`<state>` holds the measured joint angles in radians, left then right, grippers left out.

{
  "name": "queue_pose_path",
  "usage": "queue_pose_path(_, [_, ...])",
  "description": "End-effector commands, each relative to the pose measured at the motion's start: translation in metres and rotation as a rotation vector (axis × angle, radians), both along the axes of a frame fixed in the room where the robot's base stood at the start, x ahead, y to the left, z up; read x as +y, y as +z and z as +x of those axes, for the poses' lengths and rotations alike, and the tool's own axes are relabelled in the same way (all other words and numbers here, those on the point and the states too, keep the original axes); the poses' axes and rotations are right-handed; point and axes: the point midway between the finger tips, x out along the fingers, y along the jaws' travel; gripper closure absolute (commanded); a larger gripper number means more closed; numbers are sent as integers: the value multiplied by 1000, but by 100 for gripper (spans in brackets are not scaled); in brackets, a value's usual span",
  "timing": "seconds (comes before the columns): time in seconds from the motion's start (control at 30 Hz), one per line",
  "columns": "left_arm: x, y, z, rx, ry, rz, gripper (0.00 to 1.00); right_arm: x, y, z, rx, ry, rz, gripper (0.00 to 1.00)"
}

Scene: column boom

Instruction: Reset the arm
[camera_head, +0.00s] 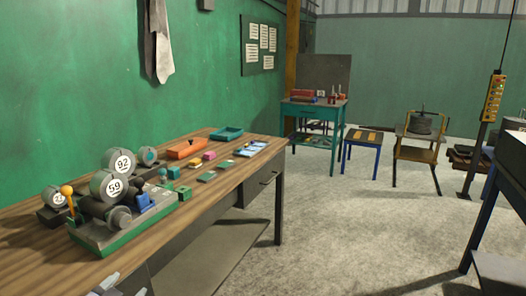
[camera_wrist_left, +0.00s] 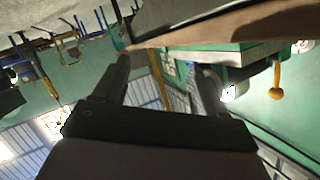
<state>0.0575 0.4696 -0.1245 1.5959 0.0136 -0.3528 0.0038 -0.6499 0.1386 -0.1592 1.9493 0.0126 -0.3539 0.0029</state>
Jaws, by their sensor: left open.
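My left gripper (camera_head: 124,287) shows only at the bottom edge of the head view, in front of the wooden workbench's near side and below its top. Its two fingers stand apart with nothing between them. In the left wrist view the gripper (camera_wrist_left: 158,68) also shows open and empty, with the room appearing upside down beyond it. Most of my left arm is out of view. My right gripper is in neither view.
The wooden workbench (camera_head: 38,246) carries a green-based machine with numbered dials (camera_head: 115,186), an orange-knobbed lever (camera_head: 67,191), and a teal tray (camera_head: 226,133). A teal table (camera_head: 313,109) and a blue-legged stool (camera_head: 362,139) stand farther back. The concrete floor (camera_head: 340,215) between is clear.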

Motion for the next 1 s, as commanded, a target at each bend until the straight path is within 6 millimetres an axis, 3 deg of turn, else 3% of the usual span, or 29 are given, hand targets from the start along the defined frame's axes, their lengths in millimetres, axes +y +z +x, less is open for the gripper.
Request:
queue_pose_path(0.03, [-20,-25,-23,43,-18,-36,29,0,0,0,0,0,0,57])
queue_pose_path(0.2, [-77,-81,-96,159,-54,-154,29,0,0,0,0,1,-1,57])
queue_pose_path(0.33, [-113,-109,-156,243,-59,-245,29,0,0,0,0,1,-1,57])
queue_pose_path(0.5, [-145,-125,-217,325,-43,-343,29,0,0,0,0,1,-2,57])
queue_pose_path(0.7, [-161,-128,-250,368,-24,-396,29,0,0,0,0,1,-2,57])
queue_pose_path(1.0, [-162,-129,-253,372,-23,-399,29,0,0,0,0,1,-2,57])
